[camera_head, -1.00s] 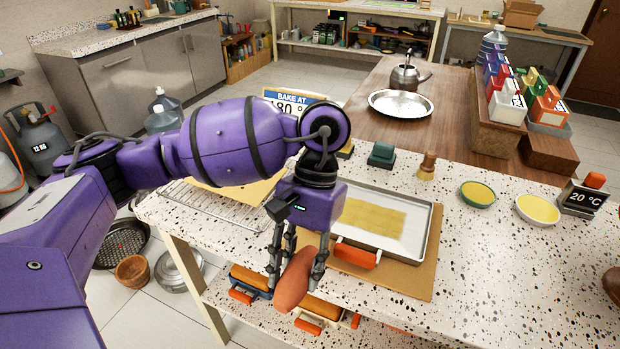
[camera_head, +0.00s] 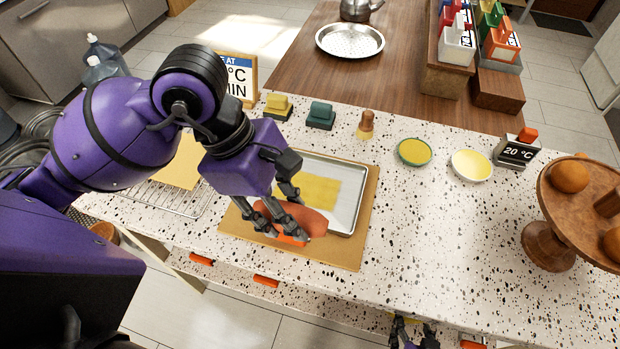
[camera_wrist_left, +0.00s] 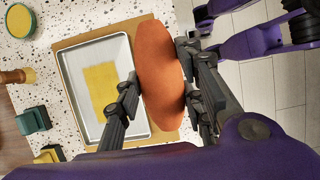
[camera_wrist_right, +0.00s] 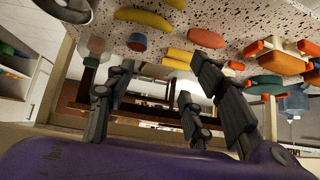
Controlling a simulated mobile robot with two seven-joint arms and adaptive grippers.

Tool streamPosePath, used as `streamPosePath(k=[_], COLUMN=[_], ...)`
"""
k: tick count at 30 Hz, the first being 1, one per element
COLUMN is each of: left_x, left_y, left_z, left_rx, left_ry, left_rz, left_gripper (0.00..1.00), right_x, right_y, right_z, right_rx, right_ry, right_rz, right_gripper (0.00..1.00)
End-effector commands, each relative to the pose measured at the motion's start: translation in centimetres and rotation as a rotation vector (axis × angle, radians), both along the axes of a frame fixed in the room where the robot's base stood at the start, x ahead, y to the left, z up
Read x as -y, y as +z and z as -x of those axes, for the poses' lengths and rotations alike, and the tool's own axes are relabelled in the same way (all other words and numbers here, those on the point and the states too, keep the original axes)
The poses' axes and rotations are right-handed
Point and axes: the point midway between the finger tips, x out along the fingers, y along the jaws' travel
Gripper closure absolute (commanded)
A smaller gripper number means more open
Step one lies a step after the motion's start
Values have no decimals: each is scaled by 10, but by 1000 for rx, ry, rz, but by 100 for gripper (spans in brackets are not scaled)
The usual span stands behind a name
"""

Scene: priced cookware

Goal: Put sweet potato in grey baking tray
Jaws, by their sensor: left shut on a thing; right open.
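The orange-brown sweet potato (camera_head: 300,216) is held between the fingers of my left gripper (camera_head: 275,212). In the left wrist view the sweet potato (camera_wrist_left: 160,75) sits between both fingers of the left gripper (camera_wrist_left: 160,97), at the near side of the tray. The grey baking tray (camera_head: 350,208) lies on a brown board on the speckled counter, with a yellow sheet (camera_head: 318,191) inside it. My right gripper (camera_head: 413,335) shows at the bottom edge in the head view, below the counter front. In the right wrist view the right gripper (camera_wrist_right: 165,95) is open and empty.
A wire rack (camera_head: 190,197) lies left of the tray. Sponges, a brush (camera_head: 366,125), two yellow bowls (camera_head: 414,152), a temperature display (camera_head: 515,150) and a wooden fruit stand (camera_head: 549,247) stand on the counter.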

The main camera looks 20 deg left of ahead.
Motion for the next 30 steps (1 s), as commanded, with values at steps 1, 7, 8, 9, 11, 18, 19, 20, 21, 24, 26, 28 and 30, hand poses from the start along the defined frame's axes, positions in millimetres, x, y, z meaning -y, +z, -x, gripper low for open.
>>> streamPosePath(k=[1, 7, 8, 9, 11, 18, 19, 20, 21, 24, 26, 28, 30], left_x=[0, -4, -5, -6, -7, -8, -8, -8, -8, -8, -8, -9, -11], left_y=[-3, -21, -24, -33, -40, -45, -45, -44, -43, -40, -38, -37, -43], left_z=[-3, -41, -47, -48, -51, -62, -63, -64, -65, -66, -65, -77, -90], left_rx=[-6, -12, -13, -26, -40, -42, -39, -36, -31, -16, -7, -12, -10], left_ry=[13, 23, 22, 16, 15, 14, 15, 13, 13, 14, 13, 20, 19], left_rz=[1, 2, 1, 0, 0, 2, 2, 1, 1, -1, -2, 2, 2], left_gripper=[96, 96, 96, 96, 96, 96, 96, 96, 96, 96, 96, 96, 96], right_x=[-1, 1, 1, 2, 3, 8, 9, 10, 11, 14, 15, 15, 15], right_y=[-6, -17, -21, -40, -53, -97, -101, -104, -108, -119, -125, -116, -112], right_z=[6, 16, 21, 38, 46, 58, 57, 56, 54, 52, 52, 42, 39], right_rx=[-14, -35, -45, -83, -103, -137, -136, -134, -131, -128, -127, -107, -99], right_ry=[0, -8, -8, -9, -9, -8, -10, -11, -12, -11, -9, -9, -9], right_rz=[-2, 0, 1, 3, 7, 24, 27, 28, 31, 38, 41, 42, 41], right_gripper=[51, 51, 51, 51, 51, 51, 51, 51, 51, 51, 51, 51, 51])
